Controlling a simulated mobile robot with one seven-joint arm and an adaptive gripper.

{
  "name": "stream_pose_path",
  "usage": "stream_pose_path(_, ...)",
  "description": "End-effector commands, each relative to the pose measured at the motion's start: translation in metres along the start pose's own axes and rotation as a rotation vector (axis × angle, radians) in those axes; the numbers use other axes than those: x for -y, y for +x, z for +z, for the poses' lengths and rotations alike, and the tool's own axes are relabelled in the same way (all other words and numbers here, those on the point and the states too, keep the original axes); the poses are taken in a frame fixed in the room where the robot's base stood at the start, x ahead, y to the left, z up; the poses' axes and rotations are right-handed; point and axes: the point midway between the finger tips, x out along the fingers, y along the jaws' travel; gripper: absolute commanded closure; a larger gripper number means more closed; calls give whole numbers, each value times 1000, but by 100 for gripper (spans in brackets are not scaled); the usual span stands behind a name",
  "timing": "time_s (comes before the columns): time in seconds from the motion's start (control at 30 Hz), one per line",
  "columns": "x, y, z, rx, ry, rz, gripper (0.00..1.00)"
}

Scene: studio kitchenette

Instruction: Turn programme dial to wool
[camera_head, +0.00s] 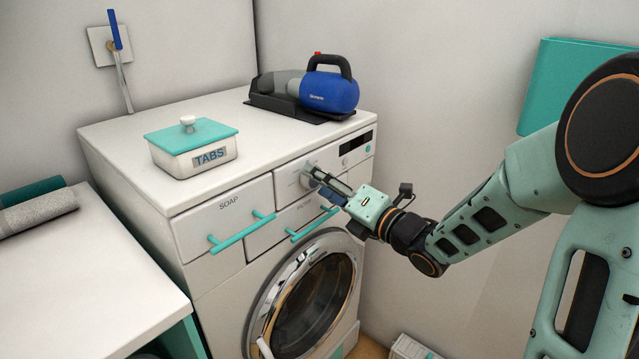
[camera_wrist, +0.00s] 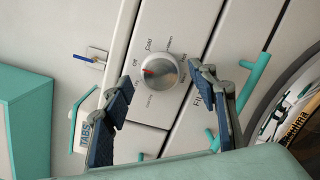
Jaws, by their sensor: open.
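In the head view the dial (camera_head: 306,179) is partly hidden by my fingers. My gripper (camera_wrist: 161,78) is open, with one blue-padded finger on each side of the dial. I cannot tell whether either finger touches it. In the head view my gripper (camera_head: 316,180) reaches the panel from the right.
The washing machine (camera_head: 120,150) has a SOAP drawer (camera_head: 228,212) with a teal handle, a second teal-handled front and a round glass door (camera_head: 312,295) below. A TABS box (camera_head: 192,150) and a blue handheld vacuum (camera_head: 330,92) stand on top. A white counter (camera_head: 80,270) is at left.

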Motion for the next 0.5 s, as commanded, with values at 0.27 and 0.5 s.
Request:
stream_pose_path(0.27, 1, 8, 0, 1, 1, -2, 47)
stream_pose_path(0.5, 0, 8, 0, 1, 1, -2, 60)
